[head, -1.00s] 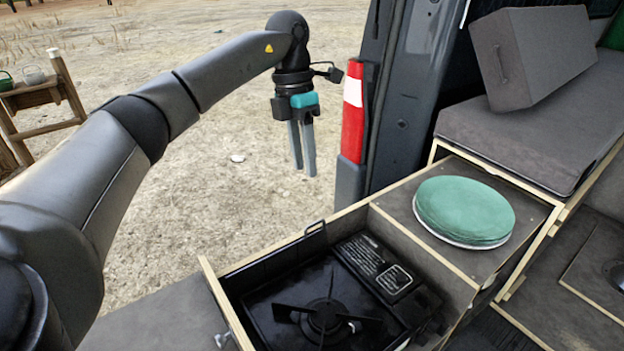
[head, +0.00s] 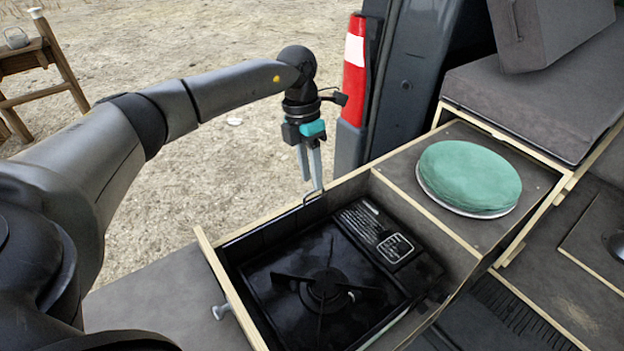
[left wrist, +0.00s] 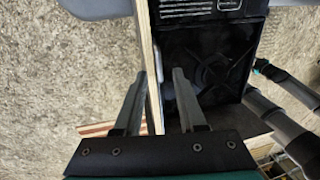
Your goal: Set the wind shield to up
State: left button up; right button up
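The black camping stove (head: 325,285) sits in the open wooden drawer (head: 229,296). It also shows in the left wrist view (left wrist: 212,60). The wind shield (head: 272,233) looks like a low dark panel along the stove's far-left side, against the drawer wall; its exact tilt is hard to tell.
Green plates (head: 468,175) are stacked on the counter right of the stove. A red and white tail light (head: 354,70) and the van's dark pillar stand close behind my left gripper. Open ground lies left of the drawer.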

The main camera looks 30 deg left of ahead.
pick_arm(q)
jog(key=shift+d+f, duration=0.1)
jog(key=shift+f, duration=0.85)
grip_shut()
dwell(0.8)
